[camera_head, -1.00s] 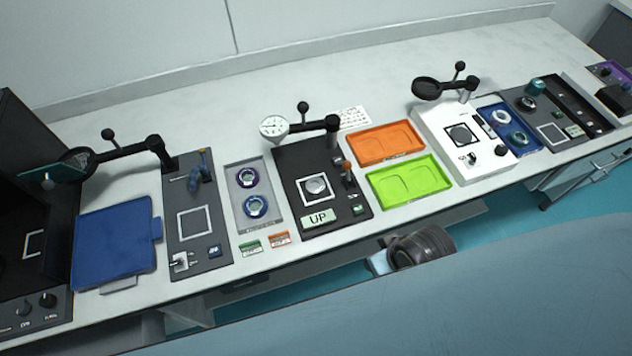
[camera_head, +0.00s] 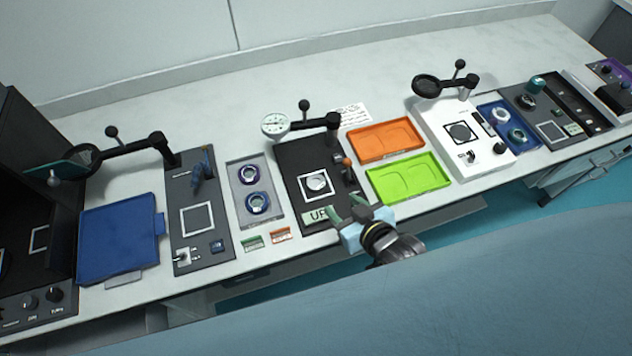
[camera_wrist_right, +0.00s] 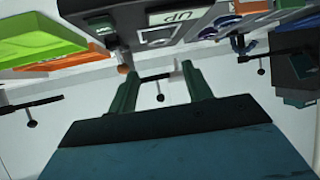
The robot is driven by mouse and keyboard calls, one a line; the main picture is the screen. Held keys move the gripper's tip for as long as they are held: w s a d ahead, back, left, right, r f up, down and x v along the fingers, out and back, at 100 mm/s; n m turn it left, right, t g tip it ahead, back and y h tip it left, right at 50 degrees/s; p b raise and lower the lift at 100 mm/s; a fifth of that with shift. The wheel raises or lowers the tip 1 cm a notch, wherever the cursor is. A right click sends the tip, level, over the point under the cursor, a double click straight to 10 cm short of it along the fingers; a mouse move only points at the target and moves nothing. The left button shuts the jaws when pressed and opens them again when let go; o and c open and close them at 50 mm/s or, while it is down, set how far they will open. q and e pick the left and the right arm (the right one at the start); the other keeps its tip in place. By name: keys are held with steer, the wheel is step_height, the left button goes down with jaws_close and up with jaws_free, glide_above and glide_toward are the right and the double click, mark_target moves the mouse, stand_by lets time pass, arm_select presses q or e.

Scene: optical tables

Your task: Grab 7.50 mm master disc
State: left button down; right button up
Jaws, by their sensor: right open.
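Several round discs show, and no size marking on them is readable. A purple-rimmed disc (camera_head: 247,174) and a blue-rimmed disc (camera_head: 257,202) lie in the grey tray (camera_head: 238,193). A silver disc (camera_head: 317,182) sits on the stage of the black gauge station (camera_head: 290,160), whose display reads "UP". A pale disc (camera_head: 501,115) and a teal disc (camera_head: 517,135) lie in a blue tray at the right. My right gripper (camera_head: 345,211) is open and empty, near the front edge of the gauge station. Its two green fingers also show in the right wrist view (camera_wrist_right: 158,76).
Small green and orange labels (camera_head: 281,235) lie at the table's front edge.

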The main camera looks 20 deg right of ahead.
mark_target(316, 182)
steer(key=b+x, duration=0.1)
steer(key=x, duration=1.2)
steer(key=shift+w, duration=0.15)
steer(key=shift+c, duration=0.4)
